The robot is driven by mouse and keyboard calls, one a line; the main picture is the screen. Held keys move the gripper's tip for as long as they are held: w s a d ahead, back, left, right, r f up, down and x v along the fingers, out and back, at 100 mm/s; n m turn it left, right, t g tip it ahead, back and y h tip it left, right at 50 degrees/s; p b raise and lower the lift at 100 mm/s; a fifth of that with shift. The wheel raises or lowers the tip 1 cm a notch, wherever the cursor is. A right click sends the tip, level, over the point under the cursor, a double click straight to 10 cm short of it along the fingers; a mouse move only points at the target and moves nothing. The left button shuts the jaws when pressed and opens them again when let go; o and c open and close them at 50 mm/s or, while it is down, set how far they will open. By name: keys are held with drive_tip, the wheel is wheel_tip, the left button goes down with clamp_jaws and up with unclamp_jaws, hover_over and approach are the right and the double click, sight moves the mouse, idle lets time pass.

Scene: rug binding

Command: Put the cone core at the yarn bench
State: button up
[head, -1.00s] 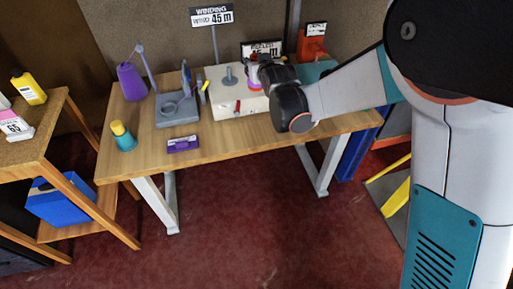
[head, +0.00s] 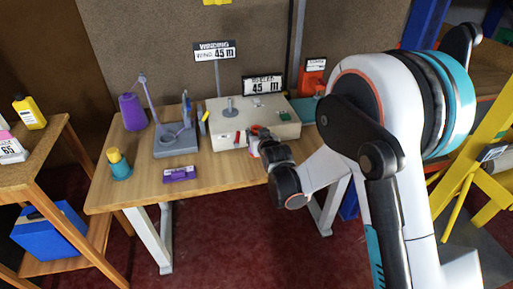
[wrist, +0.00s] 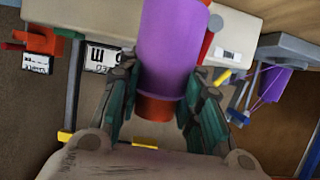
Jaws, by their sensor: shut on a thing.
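The cone core (wrist: 172,50) is a purple cylinder with an orange-red end, seen in the wrist view between my gripper's two dark green fingers. My gripper (head: 257,138) is shut on it, at the front right of the cream winder box in the head view. In that view the core is mostly hidden, with only a little red showing at the fingers. The wooden bench (head: 215,176) carries a sign reading "WINDING" and 45 m; I take it for the yarn bench.
The cream box (head: 285,130) bears a grey spindle. A grey stand (head: 176,147), purple cone (head: 132,112), yellow-capped teal bottle (head: 119,164) and purple label block (head: 180,174) stand to the left. An orange device (head: 312,78) is behind. The bench front is mostly clear.

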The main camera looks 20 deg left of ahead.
wheel_tip(320, 180, down, 4)
drive_tip(key=shift+f+b, duration=0.2)
drive_tip(key=shift+b, duration=0.65)
drive_tip(key=shift+r, duration=0.1)
drive_tip(key=o, duration=1.2)
drive_tip(key=shift+c, duration=0.2)
drive_tip(key=p+v, duration=0.4)
drive_tip(key=v, duration=0.8)
